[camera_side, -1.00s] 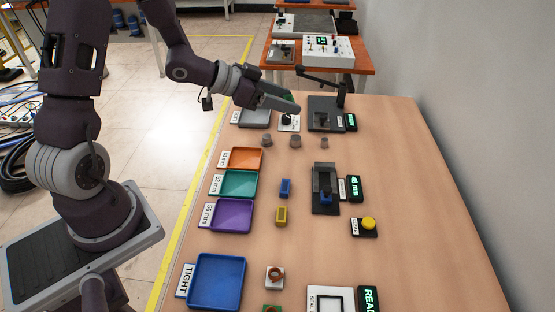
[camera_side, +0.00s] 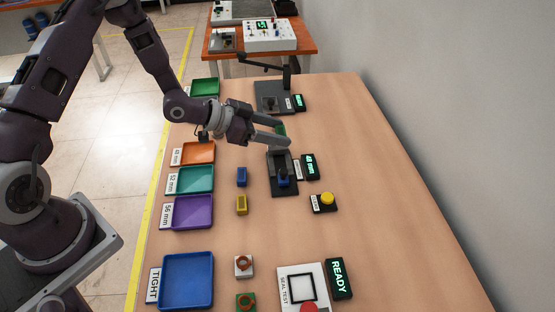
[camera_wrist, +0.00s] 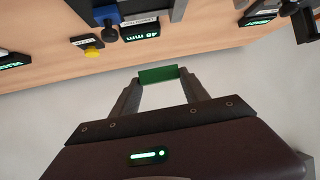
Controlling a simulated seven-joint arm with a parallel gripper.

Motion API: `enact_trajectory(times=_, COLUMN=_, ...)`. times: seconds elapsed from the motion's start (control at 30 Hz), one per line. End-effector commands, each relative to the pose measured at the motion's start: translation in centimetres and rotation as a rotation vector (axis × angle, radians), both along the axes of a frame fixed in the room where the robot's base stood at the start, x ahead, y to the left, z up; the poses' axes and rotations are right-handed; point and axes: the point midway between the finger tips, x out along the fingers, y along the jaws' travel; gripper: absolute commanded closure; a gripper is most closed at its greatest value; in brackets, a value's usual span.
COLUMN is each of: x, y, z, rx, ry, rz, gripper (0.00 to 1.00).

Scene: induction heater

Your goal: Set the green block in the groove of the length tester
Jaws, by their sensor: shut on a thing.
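The green block (camera_wrist: 158,74) is held between the fingertips of my gripper (camera_wrist: 158,80), seen in the wrist view. In the side view a bit of the green block (camera_side: 281,129) shows between the fingers of my gripper (camera_side: 284,138). The groove cannot be made out clearly. The wrist view shows the tester's display (camera_wrist: 140,29) at the top.
Orange (camera_side: 198,152), teal (camera_side: 190,180) and purple (camera_side: 187,212) trays line the left edge. A blue block (camera_side: 241,176) and a yellow block (camera_side: 241,204) lie left of the tester. A yellow button (camera_side: 327,198) stands at its right. Another dark device (camera_side: 268,88) is behind.

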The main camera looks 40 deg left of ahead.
Motion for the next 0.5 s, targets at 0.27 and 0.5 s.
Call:
enact_trajectory(times=0.27, x=-0.1, y=0.0, z=-5.6, rx=-0.001, ry=0.002, rz=0.001, gripper=0.98)
enact_trajectory(times=0.5, x=0.0, y=0.1, z=-7.3, rx=0.001, ry=-0.002, rz=0.001, gripper=0.98)
